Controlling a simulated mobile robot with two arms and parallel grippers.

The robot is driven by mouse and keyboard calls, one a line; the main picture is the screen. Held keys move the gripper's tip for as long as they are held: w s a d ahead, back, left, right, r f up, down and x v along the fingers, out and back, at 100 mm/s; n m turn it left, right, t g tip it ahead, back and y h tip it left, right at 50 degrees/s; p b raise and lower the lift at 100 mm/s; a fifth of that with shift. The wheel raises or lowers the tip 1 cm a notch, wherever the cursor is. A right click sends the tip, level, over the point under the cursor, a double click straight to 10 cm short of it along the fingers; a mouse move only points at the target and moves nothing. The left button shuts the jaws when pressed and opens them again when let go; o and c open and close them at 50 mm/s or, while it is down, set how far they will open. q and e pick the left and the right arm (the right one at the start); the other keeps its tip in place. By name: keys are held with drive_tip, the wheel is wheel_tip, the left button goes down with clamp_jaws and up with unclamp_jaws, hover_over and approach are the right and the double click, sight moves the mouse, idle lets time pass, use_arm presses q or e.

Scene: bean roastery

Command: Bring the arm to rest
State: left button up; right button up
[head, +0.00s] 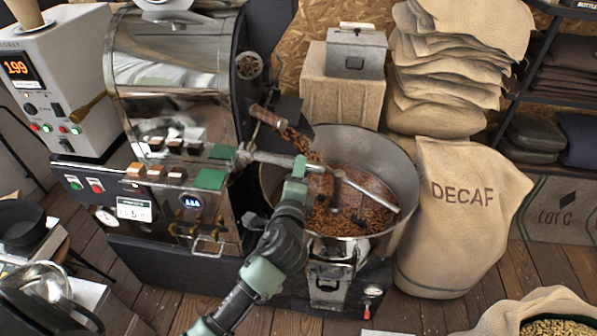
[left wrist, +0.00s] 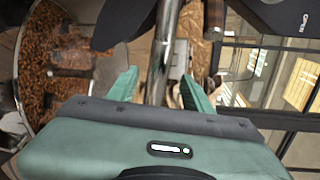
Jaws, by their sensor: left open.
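My left arm comes in from the lower left in the head view, and its green gripper (head: 297,170) is beside a metal bar (head: 270,158) at the front of the roaster, above the cooling tray's left side. In the left wrist view the two green fingers of the gripper (left wrist: 158,92) stand wide apart. The metal bar (left wrist: 162,45) runs between them in that picture, and I cannot tell whether they touch it. Nothing is seen clamped. My right gripper is not in view.
The round cooling tray (head: 405,180) holds brown beans, which also show in the left wrist view (left wrist: 65,55). The roaster (head: 165,65) stands behind to the left. A DECAF sack (head: 460,215) stands close on the right. Wooden floor (head: 270,322) shows in front.

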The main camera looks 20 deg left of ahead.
use_arm(q)
drive_tip(key=s+a+f+n+g, duration=0.3)
drive_tip(key=s+f+n+g, duration=0.3)
drive_tip(key=s+f+n, duration=0.5)
drive_tip(key=s+d+f+n+g+h, duration=0.1)
drive_tip(key=s+d+n+g+h, duration=0.15)
drive_tip(key=s, duration=0.85)
drive_tip(key=s+d+f+n+g+h, duration=0.15)
drive_tip(key=s+g, duration=0.25)
drive_tip(key=s, duration=0.6)
wheel_tip(320, 180, down, 28)
drive_tip(key=s, duration=0.2)
drive_tip(key=s+a+f+g, duration=0.2)
drive_tip(key=s+f, duration=1.2)
drive_tip(key=s, duration=0.2)
drive_tip(key=shift+s+a+f+m, duration=0.2)
drive_tip(key=shift+a+f+m, duration=0.1)
drive_tip(key=shift+a+f, duration=0.1)
